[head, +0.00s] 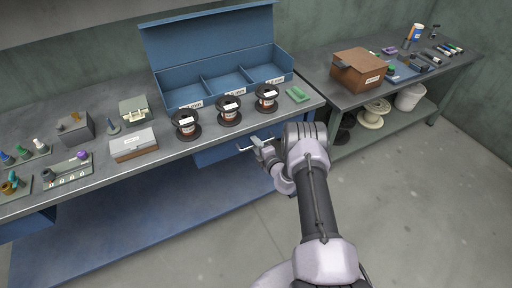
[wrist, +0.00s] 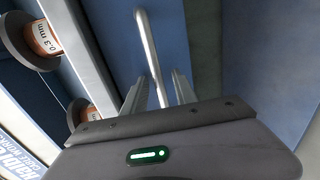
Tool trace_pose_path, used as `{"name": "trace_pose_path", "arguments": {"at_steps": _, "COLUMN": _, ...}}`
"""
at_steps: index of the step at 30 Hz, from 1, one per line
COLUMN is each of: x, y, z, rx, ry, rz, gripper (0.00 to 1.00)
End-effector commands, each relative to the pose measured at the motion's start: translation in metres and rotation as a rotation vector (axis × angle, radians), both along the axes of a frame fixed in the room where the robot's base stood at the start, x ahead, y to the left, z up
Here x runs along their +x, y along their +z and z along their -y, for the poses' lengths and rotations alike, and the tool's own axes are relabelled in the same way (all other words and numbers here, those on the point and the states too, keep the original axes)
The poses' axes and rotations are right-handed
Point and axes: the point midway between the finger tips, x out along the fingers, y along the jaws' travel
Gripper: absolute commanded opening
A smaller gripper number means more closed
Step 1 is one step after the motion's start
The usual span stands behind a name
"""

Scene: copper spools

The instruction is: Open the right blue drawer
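The right blue drawer (head: 215,154) sits under the front edge of the grey workbench and looks closed. Its light metal handle (head: 245,149) sticks out from the front. The handle (wrist: 149,48) runs down the middle of the wrist view against the blue drawer front (wrist: 108,30). My gripper (head: 260,143) is at the right part of the handle. In the wrist view my gripper (wrist: 159,92) has one finger on each side of the bar, with narrow gaps, so it looks open around it. The handle's lower end is hidden by the gripper body.
Copper spools (head: 229,109) stand along the bench edge above the drawer, before a blue open-lidded bin (head: 226,83). A green block (head: 297,94) lies right of them. A second bench (head: 343,98) stands at the right, with a brown box (head: 358,70). The floor (head: 420,190) in front is clear.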

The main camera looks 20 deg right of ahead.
Motion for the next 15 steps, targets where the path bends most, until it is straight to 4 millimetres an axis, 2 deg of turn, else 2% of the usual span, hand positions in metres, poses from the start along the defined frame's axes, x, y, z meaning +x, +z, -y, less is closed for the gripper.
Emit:
{"name": "trace_pose_path", "arguments": {"at_steps": 6, "x": 0.0005, "y": 0.0003, "z": 0.0, "rx": 0.0, "ry": 0.0, "rz": 0.0, "gripper": 0.34}}
{"name": "trace_pose_path", "arguments": {"at_steps": 12, "x": 0.0003, "y": 0.0003, "z": -0.0001, "rx": 0.0, "ry": 0.0, "rz": 0.0, "gripper": 0.0}}
{"name": "trace_pose_path", "arguments": {"at_steps": 15, "x": 0.0002, "y": 0.0003, "z": 0.0, "rx": -0.001, "ry": 0.0, "rz": 0.0, "gripper": 0.0}}
